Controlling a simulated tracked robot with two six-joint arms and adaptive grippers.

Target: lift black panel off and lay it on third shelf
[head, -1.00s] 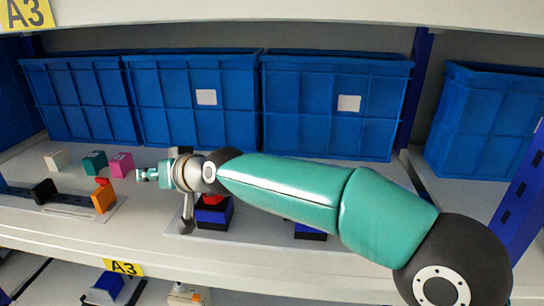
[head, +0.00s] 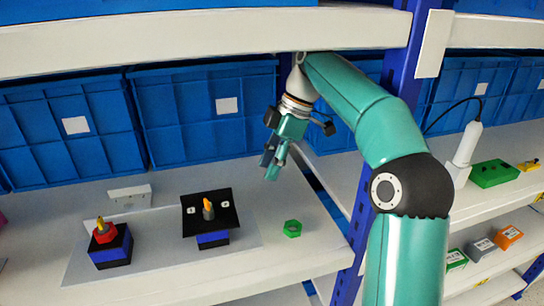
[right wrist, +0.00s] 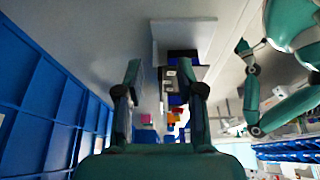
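The black panel (head: 222,217) is a flat square plate on a blue-and-black block (head: 212,240) at the middle of the shelf board. A yellow-orange knob (head: 208,206) stands up at its centre, with a white mark on either side. My right gripper (head: 273,165) hangs above and to the right of the panel, clear of it, empty, fingers pointing down. In the right wrist view its two fingers (right wrist: 163,100) are spread apart, with the panel (right wrist: 185,73) beyond them. My left arm shows at the right of that view; its gripper is too small to read.
A red switch on a blue block (head: 112,247) stands to the left, and a green nut (head: 292,228) lies right of the panel. Blue bins (head: 190,115) line the back. A blue post (head: 360,220) divides the bays. A lower shelf (head: 470,278) at right holds several small boxes.

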